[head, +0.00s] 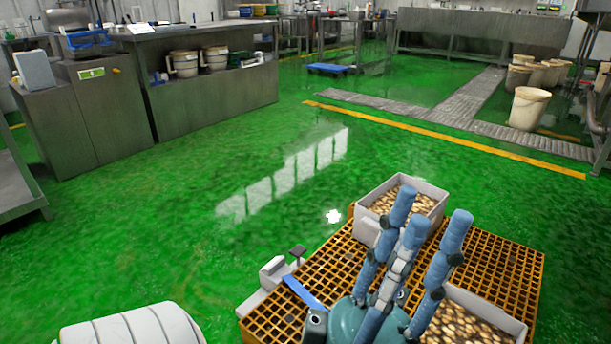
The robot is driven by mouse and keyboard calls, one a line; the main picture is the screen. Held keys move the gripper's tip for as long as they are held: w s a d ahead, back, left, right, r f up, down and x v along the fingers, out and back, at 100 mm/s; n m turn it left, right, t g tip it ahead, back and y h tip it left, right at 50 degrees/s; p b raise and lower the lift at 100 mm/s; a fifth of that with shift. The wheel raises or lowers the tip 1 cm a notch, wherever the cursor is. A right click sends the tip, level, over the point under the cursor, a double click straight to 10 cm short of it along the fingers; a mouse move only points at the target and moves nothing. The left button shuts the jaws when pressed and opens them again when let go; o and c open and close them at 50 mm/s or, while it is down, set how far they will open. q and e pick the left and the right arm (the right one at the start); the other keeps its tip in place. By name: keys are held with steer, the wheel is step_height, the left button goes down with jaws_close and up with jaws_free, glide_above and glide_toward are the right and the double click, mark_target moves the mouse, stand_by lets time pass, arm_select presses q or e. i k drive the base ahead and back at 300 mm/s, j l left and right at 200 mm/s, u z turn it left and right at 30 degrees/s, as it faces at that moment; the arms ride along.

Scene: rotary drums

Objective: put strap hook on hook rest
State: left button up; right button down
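My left gripper (431,215) is at the lower right, over an orange grated platform (325,268). Its blue fingers point up and away and stand apart, with nothing seen between them. A blue strap (303,293) lies at the platform's left edge, left of the gripper and apart from its fingers. A light grey bracket (272,268) with a small dark piece (298,250) is at the strap's upper end. I cannot tell which of these parts is the strap hook and which is the hook rest. My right gripper is not in view.
Two pale crates of brown pieces stand on the platform, one behind the fingers (374,194) and one at right (490,305). A ribbed white object (130,328) is at bottom left. Green floor (235,235) is open beyond. Steel counters (215,95) and a white bucket (529,108) stand farther away.

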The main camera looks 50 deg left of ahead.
mark_target(256, 304)
steer(key=j+u, duration=0.3)
steer(key=j, duration=3.65)
